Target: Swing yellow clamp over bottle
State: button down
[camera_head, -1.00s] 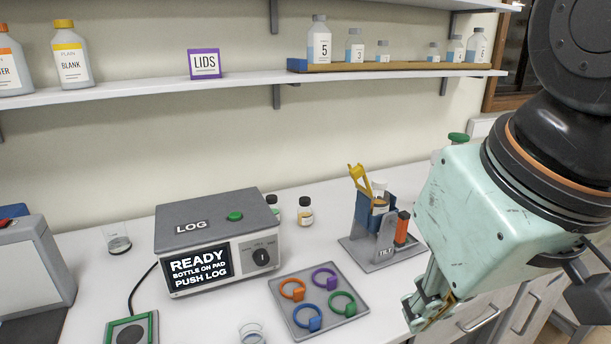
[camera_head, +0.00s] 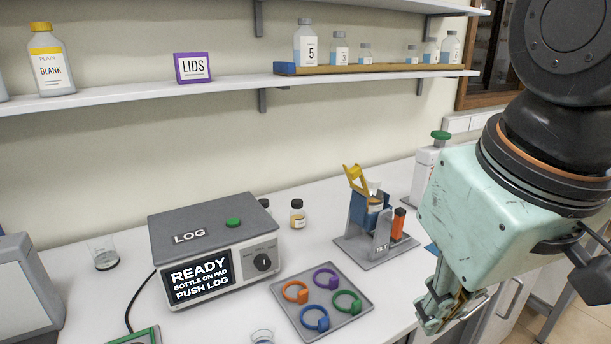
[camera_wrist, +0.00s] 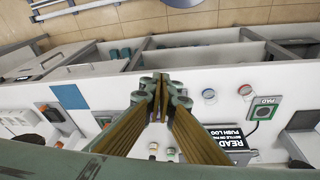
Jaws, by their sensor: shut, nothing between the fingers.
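The yellow clamp (camera_head: 355,179) stands raised and tilted at the top of a blue and grey tilt stand (camera_head: 360,248) on the bench. A bottle (camera_head: 374,197) with a pale cap sits in the blue cradle just beside the clamp, partly hidden by the cradle. My gripper (camera_head: 436,322) is in front of the bench at the lower right of the head view, to the right of and nearer than the stand, touching nothing. Its fingers are closed together and empty, as the wrist view also shows (camera_wrist: 160,98).
A grey tray (camera_head: 345,318) with several coloured rings lies in front of the stand. The LOG box (camera_head: 205,262) is to the left.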

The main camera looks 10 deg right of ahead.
aim_at(350, 176)
jog(key=shift+w+d+f+n+g+h, duration=0.55)
jog(key=shift+w+f+n+g+h, duration=0.8)
jog(key=shift+w+n, duration=2.3)
jog(key=shift+w+d+f+n+g+h, duration=0.85)
jog(key=shift+w+n+h, duration=1.25)
jog(key=shift+w, duration=2.7)
jog(key=w+a+r+n+t+h+p, duration=0.2)
jog(key=w+a+r+n+t+h, duration=0.1)
jog(key=w+a, duration=0.5)
jog(key=w+a+r+n+t+h+p, duration=0.1)
jog(key=w+a+r+n+t+h, duration=0.2)
jog(key=w+a+n, duration=0.3)
jog(key=w+a+r, duration=0.1)
jog(key=w+a, duration=0.1)
jog(key=w, duration=0.2)
jog(key=shift+a+r+p, duration=0.15)
jog(key=shift+a+p, duration=0.15)
jog(key=shift+p, duration=0.05)
jog(key=shift+w+d+n, duration=0.1)
jog(key=shift+n, duration=0.15)
